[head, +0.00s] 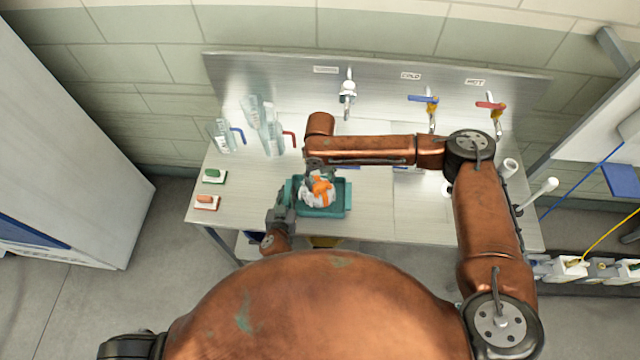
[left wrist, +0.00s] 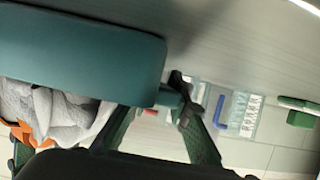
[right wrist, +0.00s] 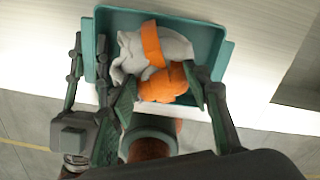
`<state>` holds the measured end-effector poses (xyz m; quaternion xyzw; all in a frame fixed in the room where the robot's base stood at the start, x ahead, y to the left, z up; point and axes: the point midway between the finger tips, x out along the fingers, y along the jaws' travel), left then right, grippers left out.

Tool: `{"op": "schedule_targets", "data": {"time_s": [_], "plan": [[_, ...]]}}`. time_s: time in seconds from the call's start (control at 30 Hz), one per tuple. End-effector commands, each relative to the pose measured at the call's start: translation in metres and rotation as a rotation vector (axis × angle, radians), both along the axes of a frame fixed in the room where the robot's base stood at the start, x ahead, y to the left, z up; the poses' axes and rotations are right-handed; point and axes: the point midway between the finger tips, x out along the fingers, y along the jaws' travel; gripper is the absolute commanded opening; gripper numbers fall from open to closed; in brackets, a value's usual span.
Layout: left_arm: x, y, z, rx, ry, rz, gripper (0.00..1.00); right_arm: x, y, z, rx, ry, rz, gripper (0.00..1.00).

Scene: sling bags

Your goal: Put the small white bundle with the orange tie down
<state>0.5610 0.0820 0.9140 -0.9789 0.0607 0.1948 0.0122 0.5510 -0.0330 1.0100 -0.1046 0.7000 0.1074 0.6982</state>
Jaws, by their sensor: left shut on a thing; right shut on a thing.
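The small white bundle (head: 308,198) with its orange tie (head: 322,187) is over the teal tray (head: 347,206). My right gripper reaches it from above and is shut on it. In the right wrist view the bundle (right wrist: 172,48) sits between the fingers (right wrist: 163,95), within the tray's rim (right wrist: 212,45); I cannot tell whether it touches the tray's floor. My left gripper (head: 284,212) is at the tray's left end. In the left wrist view its fingers (left wrist: 165,105) are shut on the handle at the end of the tray (left wrist: 75,60). The bundle's underside is hidden.
The tray is at the front of a steel counter (head: 420,220). Taps (head: 347,90) line the backsplash. My right arm covers part of the counter.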

Motion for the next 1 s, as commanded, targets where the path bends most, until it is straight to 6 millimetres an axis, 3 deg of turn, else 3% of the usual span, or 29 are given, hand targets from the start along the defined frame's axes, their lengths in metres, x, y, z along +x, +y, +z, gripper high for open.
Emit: {"op": "schedule_targets", "data": {"time_s": [0.17,0.53,0.57,0.8,1.0], "plan": [[0.0,0.0,0.0,0.001,0.001,0.0,0.0,0.0,0.0,-0.025,0.0,0.0,0.0,0.0],[0.0,0.0,0.0,0.001,0.001,0.0,0.0,0.0,0.0,-0.029,0.0,0.0,0.0,0.0],[0.0,0.0,0.0,0.001,0.001,0.0,0.0,0.0,0.0,-0.029,0.0,0.001,0.0,0.46],[0.0,0.0,0.0,0.001,0.0,0.0,0.0,0.0,0.0,-0.029,-0.001,0.001,-0.001,0.62],[0.0,0.0,0.0,0.001,0.0,0.0,0.0,0.0,0.0,-0.029,-0.001,0.001,-0.001,0.62]]}}
